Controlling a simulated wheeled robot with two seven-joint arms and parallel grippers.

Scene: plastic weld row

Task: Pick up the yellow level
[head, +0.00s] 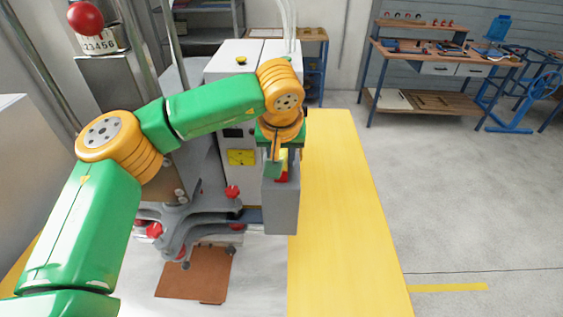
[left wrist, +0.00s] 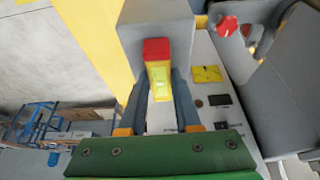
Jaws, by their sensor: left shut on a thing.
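The yellow level (left wrist: 160,82) has a red end and sits between the two fingers of my left gripper (left wrist: 160,95) in the left wrist view. The gripper is shut on it. In the head view only a small red and yellow part of the level (head: 283,168) shows, just below my left gripper (head: 275,162). The level is at the top of a grey block (head: 281,208), also in the left wrist view (left wrist: 157,15). I cannot tell whether level and block touch. My right gripper is in neither view.
A white cabinet (head: 232,62) with a yellow label stands behind the gripper. A grey machine stand with red knobs (head: 232,192) is at its left. A yellow floor strip (head: 340,220) runs along the right. A blue-legged workbench (head: 430,62) stands far back; open floor lies between.

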